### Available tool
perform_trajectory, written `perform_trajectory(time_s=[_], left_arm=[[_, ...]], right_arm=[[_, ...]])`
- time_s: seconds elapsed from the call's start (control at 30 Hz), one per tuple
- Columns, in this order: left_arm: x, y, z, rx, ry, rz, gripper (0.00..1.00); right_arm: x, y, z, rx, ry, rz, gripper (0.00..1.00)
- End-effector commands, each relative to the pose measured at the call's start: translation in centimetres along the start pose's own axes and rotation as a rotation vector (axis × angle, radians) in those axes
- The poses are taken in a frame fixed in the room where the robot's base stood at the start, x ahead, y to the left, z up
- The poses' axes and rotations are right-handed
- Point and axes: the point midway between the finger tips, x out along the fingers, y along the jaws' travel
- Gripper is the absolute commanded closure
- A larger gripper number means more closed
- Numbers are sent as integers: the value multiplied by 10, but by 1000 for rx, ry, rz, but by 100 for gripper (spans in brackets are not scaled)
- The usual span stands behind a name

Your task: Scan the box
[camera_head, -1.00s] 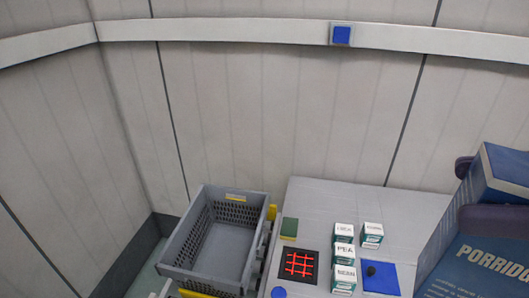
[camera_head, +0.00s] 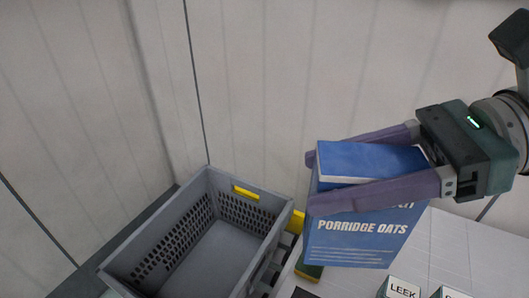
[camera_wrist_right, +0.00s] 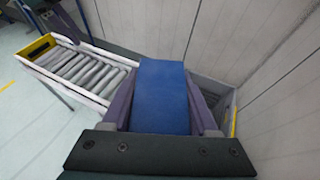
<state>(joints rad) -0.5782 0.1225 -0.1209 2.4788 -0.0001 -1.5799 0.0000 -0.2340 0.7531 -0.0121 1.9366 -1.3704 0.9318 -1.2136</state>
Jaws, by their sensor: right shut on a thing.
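The blue box (camera_head: 358,238) reads PORRIDGE OATS and is held up above the table's left part. My right gripper (camera_head: 311,182) reaches in from the right and is shut on it, one finger along each side near its upper end. The box's blue end (camera_wrist_right: 162,95) fills the middle of the right wrist view, between the fingers. The scanner's red grid is not visible now; only a dark edge (camera_head: 304,293) shows at the bottom of the head view. My left gripper is not in view.
An empty grey crate (camera_head: 225,250) with yellow labels stands left of the table (camera_head: 450,240). Small white boxes, one marked LEEK (camera_head: 402,289), stand at the bottom right. A green block (camera_head: 309,271) is partly behind the box. A roller conveyor (camera_wrist_right: 85,70) shows in the wrist view.

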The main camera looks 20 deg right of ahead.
Motion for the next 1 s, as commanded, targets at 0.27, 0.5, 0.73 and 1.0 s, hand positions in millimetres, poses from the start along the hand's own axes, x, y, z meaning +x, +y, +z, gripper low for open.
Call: perform_trajectory(time_s=[0.27,0.5,0.73,1.0], left_arm=[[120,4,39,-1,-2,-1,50],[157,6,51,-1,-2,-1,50],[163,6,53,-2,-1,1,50],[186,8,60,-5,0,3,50]], right_arm=[[61,-14,-151,-9,0,24,100],[78,-21,-208,-12,-1,25,100],[81,-22,-219,-11,-2,26,100],[92,-22,-246,-10,-2,25,100]])
